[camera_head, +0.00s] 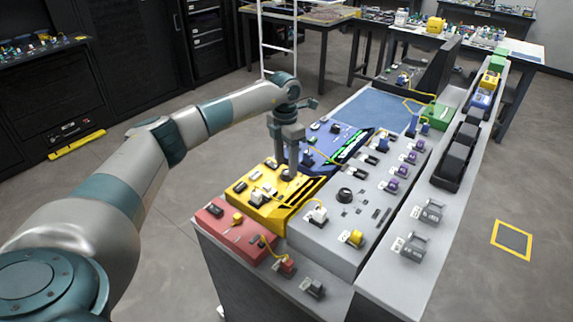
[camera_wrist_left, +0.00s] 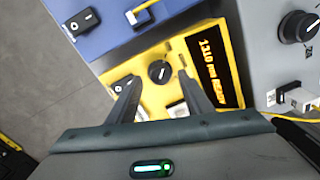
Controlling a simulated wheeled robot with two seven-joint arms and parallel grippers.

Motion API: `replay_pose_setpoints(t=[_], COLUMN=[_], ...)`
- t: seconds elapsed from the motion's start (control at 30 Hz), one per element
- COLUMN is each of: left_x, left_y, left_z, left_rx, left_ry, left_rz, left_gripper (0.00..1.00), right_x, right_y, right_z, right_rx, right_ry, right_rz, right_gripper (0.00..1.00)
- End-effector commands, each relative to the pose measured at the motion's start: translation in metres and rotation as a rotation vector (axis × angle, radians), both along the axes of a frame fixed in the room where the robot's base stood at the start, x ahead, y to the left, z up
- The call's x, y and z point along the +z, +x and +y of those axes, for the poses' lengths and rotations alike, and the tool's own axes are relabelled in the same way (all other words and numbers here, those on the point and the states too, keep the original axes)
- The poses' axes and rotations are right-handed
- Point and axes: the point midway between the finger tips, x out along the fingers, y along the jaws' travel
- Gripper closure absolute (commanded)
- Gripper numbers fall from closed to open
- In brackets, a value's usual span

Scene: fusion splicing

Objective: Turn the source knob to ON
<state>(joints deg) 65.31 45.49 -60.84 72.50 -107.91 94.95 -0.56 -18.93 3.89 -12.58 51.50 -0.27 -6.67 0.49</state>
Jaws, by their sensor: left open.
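The source is a yellow box (camera_head: 240,187) in the head view and also fills the middle of the left wrist view (camera_wrist_left: 120,73). Its round black knob (camera_wrist_left: 159,71) shows in the left wrist view, with a pale mark on top. An orange-lit display (camera_wrist_left: 213,65) beside it reads about "1310 nm READY". My left gripper (camera_head: 286,171) points down over the yellow box. Its fingers (camera_wrist_left: 156,64) are open, one on each side of the knob in the wrist view; I cannot tell whether they touch it. The fingers largely hide the knob in the head view. My right gripper is not in view.
A red box (camera_head: 225,232) adjoins the source in front, a blue unit (camera_head: 335,130) behind. A grey panel (camera_head: 330,235) with another black knob (camera_head: 345,195) stands to the right. Small connectors and a yellow fibre lie close around the gripper.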

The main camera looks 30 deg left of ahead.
Motion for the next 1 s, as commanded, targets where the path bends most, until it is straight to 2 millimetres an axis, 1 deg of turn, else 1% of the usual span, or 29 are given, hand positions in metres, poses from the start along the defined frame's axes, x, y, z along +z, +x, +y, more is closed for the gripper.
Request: replay_pose_setpoints(t=[0.1,0.2,0.57,0.6,0.67,0.7,0.73,1.0], left_x=[-0.011,-0.017,-0.020,-0.020,-0.020,-0.020,-0.020,-0.020], left_y=[-0.001,0.000,0.000,0.000,0.000,0.000,0.000,0.000], left_z=[-0.001,-0.001,-0.001,-0.001,-0.001,-0.001,-0.001,-0.001], left_rx=[0.000,0.000,0.000,0.000,0.000,0.000,0.000,-0.009], left_ry=[-0.001,-0.001,0.000,0.000,0.000,0.000,0.000,0.000], left_rz=[0.001,0.000,0.000,0.000,0.000,0.000,0.000,0.000], left_gripper=[0.54,0.54,0.54,0.63,0.78,0.87,0.94,0.95], right_x=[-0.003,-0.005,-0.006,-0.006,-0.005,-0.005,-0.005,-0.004], right_y=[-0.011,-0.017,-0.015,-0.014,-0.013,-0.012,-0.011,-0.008], right_z=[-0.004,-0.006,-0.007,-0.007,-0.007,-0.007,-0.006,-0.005], right_rx=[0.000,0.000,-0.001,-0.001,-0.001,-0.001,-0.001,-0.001], right_ry=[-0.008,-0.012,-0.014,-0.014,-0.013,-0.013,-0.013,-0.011], right_rz=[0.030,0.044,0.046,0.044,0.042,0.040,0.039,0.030], right_gripper=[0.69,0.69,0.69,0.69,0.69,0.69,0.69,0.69])
